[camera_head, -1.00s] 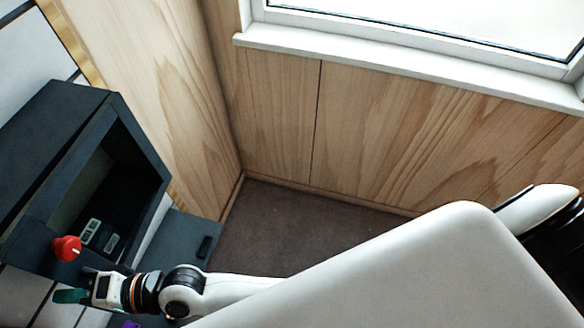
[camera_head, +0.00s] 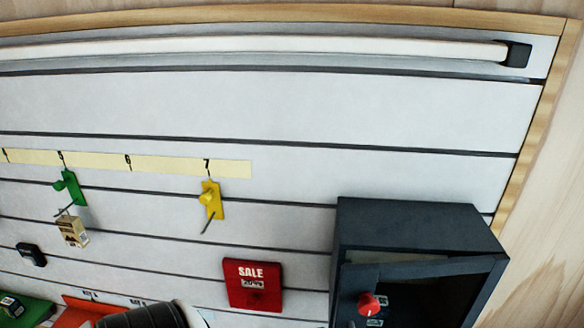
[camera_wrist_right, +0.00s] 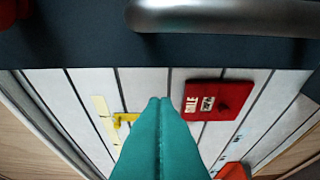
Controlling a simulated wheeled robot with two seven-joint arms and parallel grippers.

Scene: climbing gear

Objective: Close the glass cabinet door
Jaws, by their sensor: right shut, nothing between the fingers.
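The dark cabinet (camera_head: 415,225) stands at the lower right of the head view, against the slatted wall. A red knob (camera_head: 369,304) shows at its front left; the lower part is cut off by the picture edge. In the right wrist view a dark panel (camera_wrist_right: 90,48) with a grey bar handle (camera_wrist_right: 220,16) crosses the top. My right gripper (camera_wrist_right: 160,102) has teal fingers, shut and empty, pointing towards the panel; I cannot tell whether they touch it. My left gripper is not in view.
A red SALE sign (camera_head: 253,285) hangs left of the cabinet, and shows in the wrist view (camera_wrist_right: 217,99).

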